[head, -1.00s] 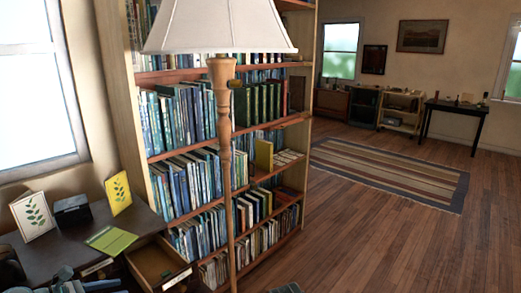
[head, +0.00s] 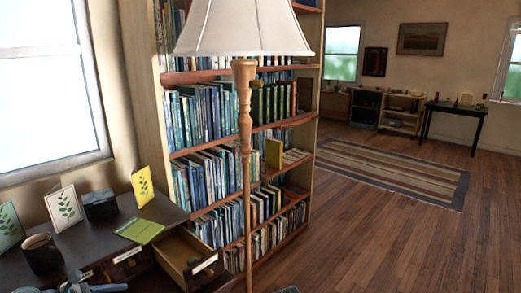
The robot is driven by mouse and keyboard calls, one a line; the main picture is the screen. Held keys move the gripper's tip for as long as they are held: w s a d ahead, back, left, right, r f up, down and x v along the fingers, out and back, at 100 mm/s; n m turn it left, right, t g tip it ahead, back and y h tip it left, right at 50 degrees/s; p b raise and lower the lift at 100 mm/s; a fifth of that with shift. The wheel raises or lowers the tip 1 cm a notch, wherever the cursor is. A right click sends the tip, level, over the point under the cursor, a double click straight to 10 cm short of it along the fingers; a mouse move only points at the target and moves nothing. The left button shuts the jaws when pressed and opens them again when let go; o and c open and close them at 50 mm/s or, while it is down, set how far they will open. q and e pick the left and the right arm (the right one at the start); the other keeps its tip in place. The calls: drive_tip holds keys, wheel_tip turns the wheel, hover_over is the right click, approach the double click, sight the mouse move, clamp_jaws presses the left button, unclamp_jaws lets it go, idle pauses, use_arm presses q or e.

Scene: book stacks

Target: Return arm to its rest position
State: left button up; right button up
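A blue-grey part of my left arm, seemingly its gripper (head: 78,287), shows at the bottom left edge, low in front of the dark desk (head: 95,232). It is mostly cut off by the frame, so I cannot tell if its fingers are open or shut, or if it holds anything. My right gripper cannot be made out; only a small dark bit shows at the bottom edge near the middle.
The desk holds a dark mug (head: 41,254), leaf-print cards (head: 64,207), a black box (head: 100,205) and a green pad (head: 140,230). An open drawer (head: 185,252) juts out. A floor lamp (head: 244,130) stands before the bookcase (head: 150,100).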

use_arm(q)
drive_tip(key=d+f+m+g, duration=0.1)
drive_tip(key=d+m, duration=0.1)
drive_tip(key=d, duration=0.2)
drive_tip(key=d+f+m+g, duration=0.1)
drive_tip(key=d+f+m, duration=0.1)
drive_tip(key=d, duration=0.2)
drive_tip(key=w+d+f+m+g, duration=0.1)
drive_tip(key=d+m+g, duration=0.1)
drive_tip(key=d+m, duration=0.1)
drive_tip(key=shift+d+f, duration=0.35)
drive_tip(key=shift+d, duration=0.05)
drive_tip(key=s+d+f+m+g+y, duration=0.2)
drive_tip(key=s+d+m+y, duration=0.1)
drive_tip(key=d+m, duration=0.5)
drive_tip(key=s+d+f+m+g+y, duration=0.1)
drive_tip(key=s+d+f+m+y, duration=0.25)
drive_tip(key=d+m, duration=0.45)
drive_tip(key=s+d+f+m+g+y, duration=0.1)
drive_tip(key=s+d+m+g+y, duration=0.15)
drive_tip(key=d+m, duration=0.5)
wheel_tip(320, 180, up, 16)
drive_tip(key=p, duration=1.6)
drive_tip(key=shift+s+a+y, duration=0.15)
drive_tip(key=shift+a+y, duration=0.05)
drive_tip(key=shift+y, duration=0.1)
